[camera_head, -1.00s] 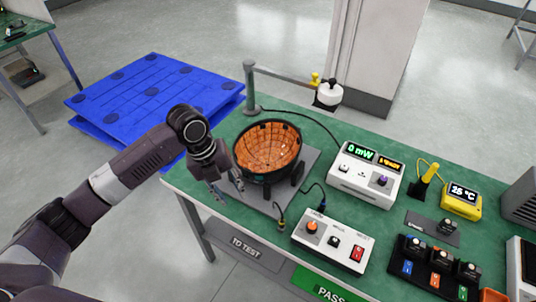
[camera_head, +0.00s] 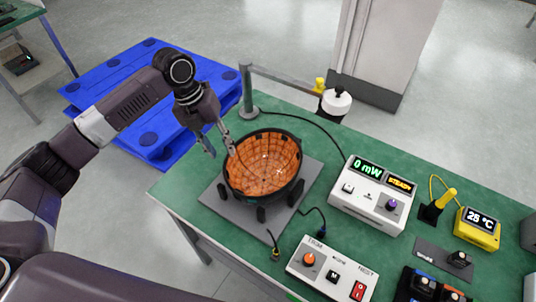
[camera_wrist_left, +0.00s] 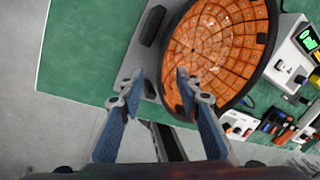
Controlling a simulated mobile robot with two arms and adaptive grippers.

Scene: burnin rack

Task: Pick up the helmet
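The helmet (camera_head: 262,165) is a bowl-like shell with an orange tiled inside and a black rim, open side up. It stands on a grey plate (camera_head: 215,203) near the table's left end. My left gripper (camera_head: 219,152) is open at the helmet's far left rim. In the left wrist view, the left gripper (camera_wrist_left: 158,82) has its fingers spread. One fingertip overlaps the rim of the helmet (camera_wrist_left: 225,50) and the other lies outside it, over the plate. I cannot tell whether a finger touches the rim. My right gripper is not in view.
A power meter (camera_head: 372,193) and a switch box (camera_head: 332,268) stand right of the helmet, with cables near it. A metal post with an arm (camera_head: 247,90) rises behind it. A blue pallet (camera_head: 140,75) lies on the floor beyond the green table (camera_head: 300,128).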

